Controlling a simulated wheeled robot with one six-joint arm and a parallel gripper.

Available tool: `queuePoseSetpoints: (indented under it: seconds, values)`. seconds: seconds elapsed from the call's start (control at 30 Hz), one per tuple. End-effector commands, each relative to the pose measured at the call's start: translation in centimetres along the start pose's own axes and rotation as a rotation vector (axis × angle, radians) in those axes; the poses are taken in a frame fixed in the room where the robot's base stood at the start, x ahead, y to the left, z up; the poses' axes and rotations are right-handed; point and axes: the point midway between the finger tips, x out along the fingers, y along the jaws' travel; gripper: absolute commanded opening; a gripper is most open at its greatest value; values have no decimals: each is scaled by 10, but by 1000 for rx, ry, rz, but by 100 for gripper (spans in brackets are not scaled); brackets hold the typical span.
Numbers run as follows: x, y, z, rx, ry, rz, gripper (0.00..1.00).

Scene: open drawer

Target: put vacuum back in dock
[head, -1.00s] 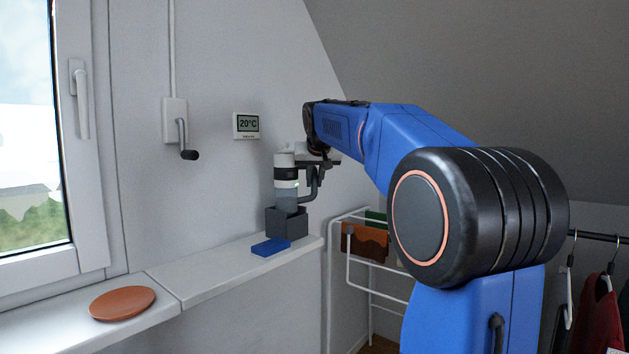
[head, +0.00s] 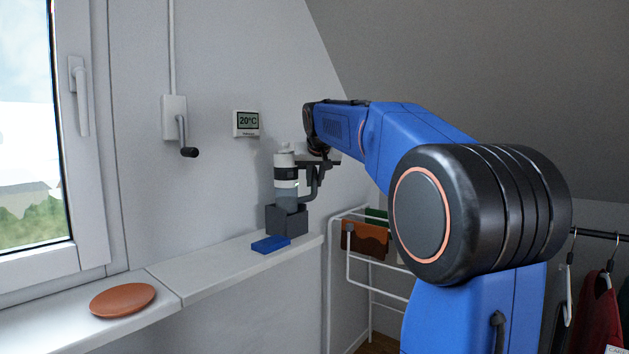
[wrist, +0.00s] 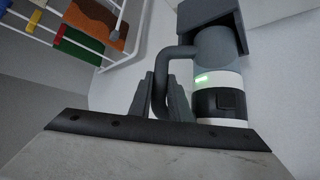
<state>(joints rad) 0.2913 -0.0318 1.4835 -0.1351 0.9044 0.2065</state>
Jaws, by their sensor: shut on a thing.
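The vacuum (head: 286,178) is an upright cylinder with a pale top, a dark band, a white ring and a greyish lower end. The dock (head: 287,220) is a dark grey box on the ledge. The vacuum's lower end is at the dock's opening; its depth inside is hidden by the dock walls. My gripper (head: 314,183) is at the vacuum's right side. In the wrist view, my gripper (wrist: 162,98) is shut on the dark side handle of the vacuum (wrist: 217,75), a green light glows on its white ring, and the dock (wrist: 213,14) is around its far end.
A blue box (head: 270,244) lies in front of the dock on the white ledge (head: 215,268). A terracotta plate (head: 122,300) is further left. A thermostat (head: 246,124) and crank (head: 181,130) are on the wall. A drying rack (head: 350,250) stands right of the ledge.

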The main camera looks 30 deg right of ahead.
Motion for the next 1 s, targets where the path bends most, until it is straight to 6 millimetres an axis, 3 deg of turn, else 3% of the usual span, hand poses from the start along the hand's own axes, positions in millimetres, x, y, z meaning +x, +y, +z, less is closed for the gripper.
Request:
queuePoseSetpoints:
  seconds: [0.03,0.07,0.13,0.43,0.57,1.0]
  values:
    - [-1,0,-1,1,3,-1,0]
    - [-1,0,-1,1,3,-1,22]
    - [-1,0,-1,1,3,-1,38]
    - [0,0,1,-1,-2,0,39]
    - [-8,0,0,0,0,0,39]
    - [-88,0,0,0,3,-1,39]
